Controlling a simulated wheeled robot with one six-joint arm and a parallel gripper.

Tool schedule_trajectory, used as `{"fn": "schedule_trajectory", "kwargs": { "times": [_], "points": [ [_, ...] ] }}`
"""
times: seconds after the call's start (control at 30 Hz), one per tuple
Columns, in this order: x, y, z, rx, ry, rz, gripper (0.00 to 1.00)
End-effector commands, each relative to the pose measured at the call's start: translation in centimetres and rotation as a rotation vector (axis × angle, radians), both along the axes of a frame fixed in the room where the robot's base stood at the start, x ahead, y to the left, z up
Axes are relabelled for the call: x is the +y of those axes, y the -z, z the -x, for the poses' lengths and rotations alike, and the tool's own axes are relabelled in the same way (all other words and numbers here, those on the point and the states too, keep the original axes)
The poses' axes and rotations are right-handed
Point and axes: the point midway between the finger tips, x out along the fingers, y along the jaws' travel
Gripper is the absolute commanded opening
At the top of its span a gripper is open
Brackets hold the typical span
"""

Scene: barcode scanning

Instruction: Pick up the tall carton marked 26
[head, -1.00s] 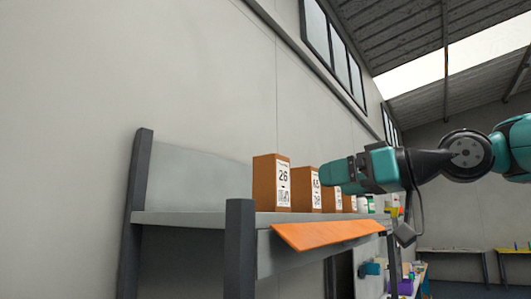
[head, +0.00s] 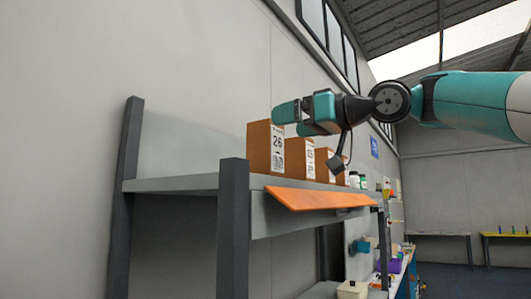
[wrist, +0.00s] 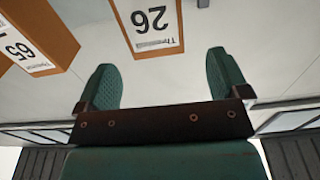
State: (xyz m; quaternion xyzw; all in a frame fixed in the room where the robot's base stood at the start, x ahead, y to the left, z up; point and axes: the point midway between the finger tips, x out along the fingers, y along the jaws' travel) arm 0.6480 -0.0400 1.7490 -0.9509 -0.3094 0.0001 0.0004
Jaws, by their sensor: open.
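The tall brown carton marked 26 (head: 261,150) stands upright at the near left end of the row on the grey shelf (head: 170,185). Its white label with the number and code faces outward. My gripper (head: 292,120) is open and empty, near the carton's upper right in the head view. In the wrist view, carton 26 (wrist: 153,22) appears upside down at the top centre, ahead of the gap between the two green fingers (wrist: 163,65). The fingers look apart from it.
A second brown carton (head: 304,158) stands just right of carton 26; the wrist view shows a carton marked 65 (wrist: 38,35) at left. More cartons and small jars follow along the shelf. An orange sloped panel (head: 320,198) hangs at the shelf front. The shelf's left end is clear.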

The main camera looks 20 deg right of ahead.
Motion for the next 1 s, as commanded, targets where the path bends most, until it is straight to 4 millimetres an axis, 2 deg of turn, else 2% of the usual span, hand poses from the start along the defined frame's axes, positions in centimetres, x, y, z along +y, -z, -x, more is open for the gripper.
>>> {"fn": "schedule_trajectory", "kwargs": {
  "times": [0.1, 0.27, 0.6, 0.87, 0.93, 1.0],
  "points": [
    [1.1, -0.1, -1.3, 0.001, -0.003, 0.000, 0.94],
    [1.6, -0.1, -2.2, 0.001, -0.001, 0.001, 0.94],
    [4.0, -0.5, -6.1, 0.001, -0.001, 0.001, 0.94],
    [4.2, -0.3, -6.4, -0.001, 0.001, 0.001, 0.94],
    [4.2, -0.3, -6.4, -0.001, 0.001, 0.001, 0.82],
    [4.2, -0.3, -6.4, -0.001, 0.001, 0.001, 0.66]
  ]
}}
